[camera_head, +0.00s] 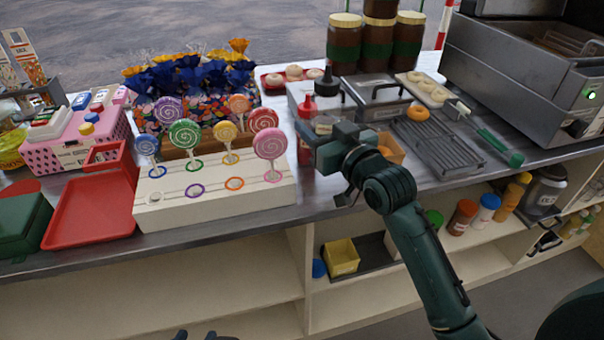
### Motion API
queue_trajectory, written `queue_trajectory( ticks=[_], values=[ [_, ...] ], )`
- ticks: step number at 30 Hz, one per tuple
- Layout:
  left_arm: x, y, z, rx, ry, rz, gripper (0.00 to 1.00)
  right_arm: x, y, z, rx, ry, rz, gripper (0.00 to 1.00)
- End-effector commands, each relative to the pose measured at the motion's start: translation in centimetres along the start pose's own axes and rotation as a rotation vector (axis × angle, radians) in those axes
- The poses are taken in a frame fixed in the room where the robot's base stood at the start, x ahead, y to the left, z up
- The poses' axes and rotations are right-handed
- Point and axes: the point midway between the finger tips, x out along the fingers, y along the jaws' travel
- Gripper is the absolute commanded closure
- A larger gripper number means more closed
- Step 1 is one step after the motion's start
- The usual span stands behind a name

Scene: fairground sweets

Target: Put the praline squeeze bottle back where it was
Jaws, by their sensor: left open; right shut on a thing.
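The praline squeeze bottle (327,87), brown with a dark nozzle, shows above my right gripper (312,139) near the middle of the counter. My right gripper is shut on it and hides its lower part. I cannot tell whether its base touches the counter. A red squeeze bottle (306,108) is just left of it, partly covered by the gripper's fingers. My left gripper (196,336) is open at the bottom edge, in front of the counter; only its tips show.
A white lollipop stand (217,207) is left of my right gripper. Tall brown jars (344,48) stand behind. A wire rack (440,145) and a fryer (525,90) are to the right. A red tray (92,211) lies left. The counter's front strip is narrow.

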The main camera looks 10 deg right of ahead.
Motion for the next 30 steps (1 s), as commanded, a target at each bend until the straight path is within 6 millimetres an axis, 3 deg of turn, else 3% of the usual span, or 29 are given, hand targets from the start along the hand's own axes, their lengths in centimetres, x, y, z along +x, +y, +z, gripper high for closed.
queue_trajectory(
  ticks=[4, 10, 21, 30],
  values=[
    [0.1, 0.1, 0.2, -0.005, 0.005, 0.005, 0.58, 0.4, 0.0, 0.9, 0.001, -0.002, -0.01, 0.63],
    [0.1, 0.2, 0.5, -0.008, 0.014, 0.006, 0.58, 0.3, 0.1, 4.7, 0.002, -0.003, -0.01, 0.63],
    [-0.2, -0.1, 0.4, -0.001, 0.043, -0.004, 0.58, 0.3, 0.1, 9.1, 0.0, -0.001, -0.009, 0.63],
    [-0.6, -0.2, 0.3, 0.0, 0.049, -0.008, 0.58, 0.3, 0.1, 9.8, 0.0, 0.002, -0.009, 0.63]
  ],
)
